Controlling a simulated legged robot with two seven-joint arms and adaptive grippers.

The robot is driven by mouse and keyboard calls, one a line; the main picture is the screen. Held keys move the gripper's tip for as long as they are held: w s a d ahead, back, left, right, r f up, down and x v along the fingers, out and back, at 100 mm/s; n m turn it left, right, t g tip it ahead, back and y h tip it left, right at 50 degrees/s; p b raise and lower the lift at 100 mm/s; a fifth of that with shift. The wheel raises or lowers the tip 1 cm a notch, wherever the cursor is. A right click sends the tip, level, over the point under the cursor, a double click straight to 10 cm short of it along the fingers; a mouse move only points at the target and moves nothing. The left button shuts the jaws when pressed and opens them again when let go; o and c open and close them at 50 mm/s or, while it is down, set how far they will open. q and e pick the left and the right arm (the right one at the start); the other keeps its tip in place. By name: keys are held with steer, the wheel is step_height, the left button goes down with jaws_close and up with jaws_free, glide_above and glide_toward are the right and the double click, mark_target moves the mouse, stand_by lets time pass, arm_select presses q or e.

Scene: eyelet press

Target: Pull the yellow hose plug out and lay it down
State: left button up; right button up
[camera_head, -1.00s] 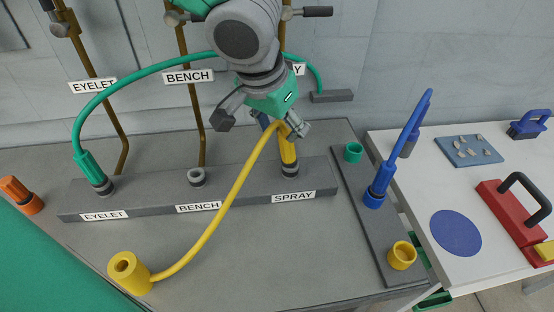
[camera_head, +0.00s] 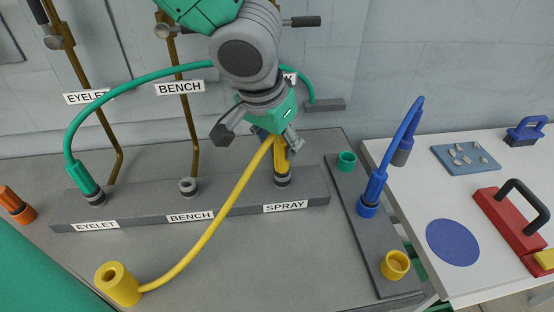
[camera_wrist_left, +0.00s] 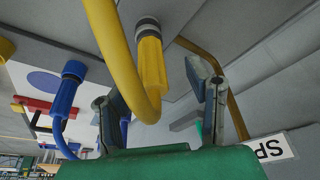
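The yellow hose plug (camera_head: 281,158) stands upright in the grey socket above the SPRAY label (camera_head: 286,207). Its yellow hose (camera_head: 215,225) bends over from the top and runs down left to a yellow cylinder (camera_head: 118,283) on the bench. My left gripper (camera_head: 258,136) is at the plug's top, partly covering it. In the left wrist view, its two fingers (camera_wrist_left: 158,94) are apart, with the plug (camera_wrist_left: 151,66) and hose (camera_wrist_left: 108,30) showing between or beyond them. Finger contact with the plug is not visible. My right gripper is not in view.
A green hose (camera_head: 135,78) arches from the EYELET socket behind my gripper. The BENCH socket (camera_head: 188,186) is empty. To the right, a grey strip (camera_head: 372,240) holds a green ring, a blue plug (camera_head: 372,190) and a yellow cup (camera_head: 395,265).

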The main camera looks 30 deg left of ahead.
arm_select(q)
steer(key=shift+w+d+r, duration=0.1)
steer(key=shift+d+r, duration=0.05)
steer(key=shift+d, duration=0.65)
steer(key=shift+a, duration=0.6)
steer(key=shift+a+f, duration=0.2)
steer(key=shift+a, duration=0.5)
steer(key=shift+d+r, duration=0.1)
steer(key=shift+d, duration=0.9)
steer(key=shift+c, duration=1.3)
steer(key=shift+d+r, duration=0.1)
steer(key=shift+d, duration=0.15)
steer(key=c, duration=0.7)
steer(key=shift+d, duration=0.1)
jaws_close()
steer(key=shift+a, duration=0.85)
steer(key=shift+r, duration=0.1)
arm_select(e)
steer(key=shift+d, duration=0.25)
